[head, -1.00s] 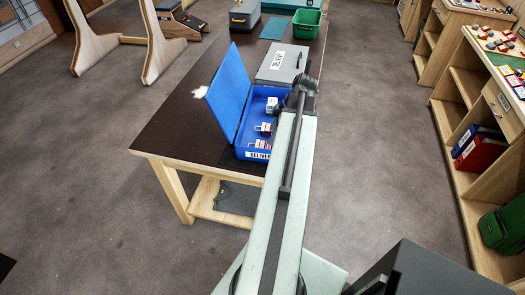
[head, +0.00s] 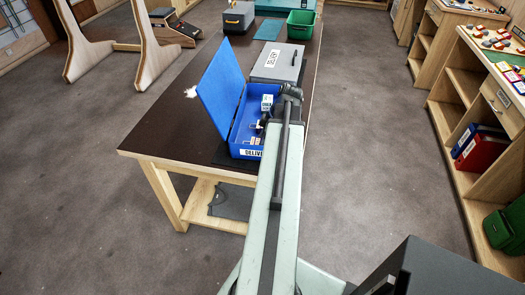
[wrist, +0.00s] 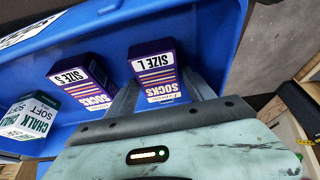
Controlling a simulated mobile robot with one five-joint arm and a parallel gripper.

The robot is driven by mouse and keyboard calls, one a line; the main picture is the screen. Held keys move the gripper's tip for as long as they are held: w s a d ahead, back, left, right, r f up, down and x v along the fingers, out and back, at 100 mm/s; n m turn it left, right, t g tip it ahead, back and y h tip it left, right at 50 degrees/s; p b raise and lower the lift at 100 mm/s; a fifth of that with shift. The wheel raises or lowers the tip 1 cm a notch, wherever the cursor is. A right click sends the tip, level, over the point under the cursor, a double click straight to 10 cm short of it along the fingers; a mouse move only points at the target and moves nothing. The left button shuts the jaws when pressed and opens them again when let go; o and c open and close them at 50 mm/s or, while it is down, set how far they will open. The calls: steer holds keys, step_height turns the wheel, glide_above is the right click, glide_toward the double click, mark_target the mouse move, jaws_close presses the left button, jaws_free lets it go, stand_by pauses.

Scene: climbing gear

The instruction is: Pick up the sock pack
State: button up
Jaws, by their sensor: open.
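Two purple sock packs lie in an open blue box (head: 240,135), which also shows in the wrist view (wrist: 215,20). The sock pack marked SIZE L (wrist: 155,68) is between my gripper's two grey fingers, with a finger on each side. The sock pack marked SIZE S (wrist: 82,82) lies to its left, outside the fingers. My gripper (wrist: 160,98) is open; I cannot tell whether either finger touches the SIZE L pack. In the head view my arm reaches over the box and hides part of it.
A green and white chalk box (wrist: 32,118) lies left of the sock packs. The blue lid (head: 215,90) stands open on the box's left side. A grey case (head: 277,63) and a green bin (head: 301,24) stand farther back on the dark table (head: 165,130). Shelves (head: 470,110) line the right.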

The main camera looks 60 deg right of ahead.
steer(key=shift+f, duration=0.15)
stand_by(0.4)
steer(key=c, duration=1.3)
step_height(320, 180, up, 11)
steer(key=p, duration=1)
steer(key=shift+f, duration=0.15)
